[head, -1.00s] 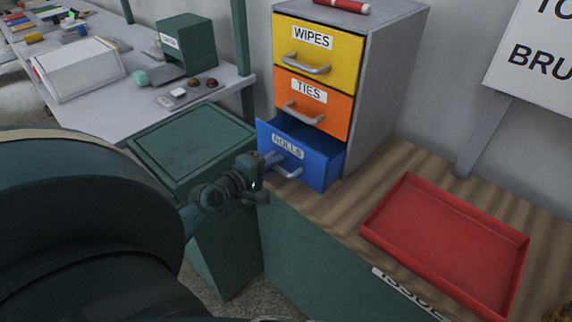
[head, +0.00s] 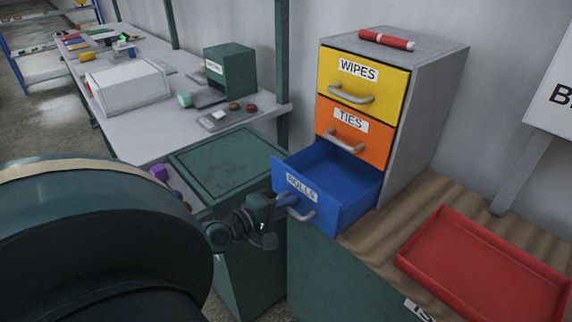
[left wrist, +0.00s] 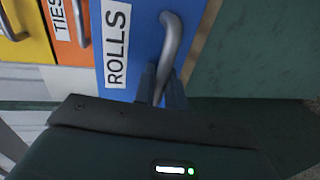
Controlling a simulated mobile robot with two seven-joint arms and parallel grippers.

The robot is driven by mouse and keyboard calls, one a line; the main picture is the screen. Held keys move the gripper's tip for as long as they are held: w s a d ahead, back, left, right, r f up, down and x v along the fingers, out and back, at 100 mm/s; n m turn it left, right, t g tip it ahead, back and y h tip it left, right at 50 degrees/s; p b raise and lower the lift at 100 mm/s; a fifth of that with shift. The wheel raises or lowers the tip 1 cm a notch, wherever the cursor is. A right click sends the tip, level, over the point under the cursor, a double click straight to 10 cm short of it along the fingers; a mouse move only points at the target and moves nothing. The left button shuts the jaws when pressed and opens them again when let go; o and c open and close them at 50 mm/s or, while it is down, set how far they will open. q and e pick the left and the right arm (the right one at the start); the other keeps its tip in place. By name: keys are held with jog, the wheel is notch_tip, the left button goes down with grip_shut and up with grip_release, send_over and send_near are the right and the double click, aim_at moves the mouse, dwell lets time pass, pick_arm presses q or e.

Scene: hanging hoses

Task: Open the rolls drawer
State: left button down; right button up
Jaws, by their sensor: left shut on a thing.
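The blue drawer labelled ROLLS (head: 322,208) is the lowest of the cabinet's three drawers and stands well out. Its inside shows blue, and I see nothing in it. Its grey bar handle (head: 300,214) is on the front face. My left gripper (head: 284,206) is shut on this handle. In the left wrist view the fingers (left wrist: 162,88) close around the handle (left wrist: 172,45), beside the ROLLS label (left wrist: 116,45). My right gripper is not in view.
The yellow WIPES drawer (head: 364,85) and orange TIES drawer (head: 352,132) above are closed. A red marker-like cylinder (head: 387,40) lies on the cabinet top. A red tray (head: 490,265) is on the wooden bench to the right. A green bin (head: 225,160) stands left of the drawer.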

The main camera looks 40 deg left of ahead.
pick_arm(q)
jog(key=c, duration=1.8)
grip_release()
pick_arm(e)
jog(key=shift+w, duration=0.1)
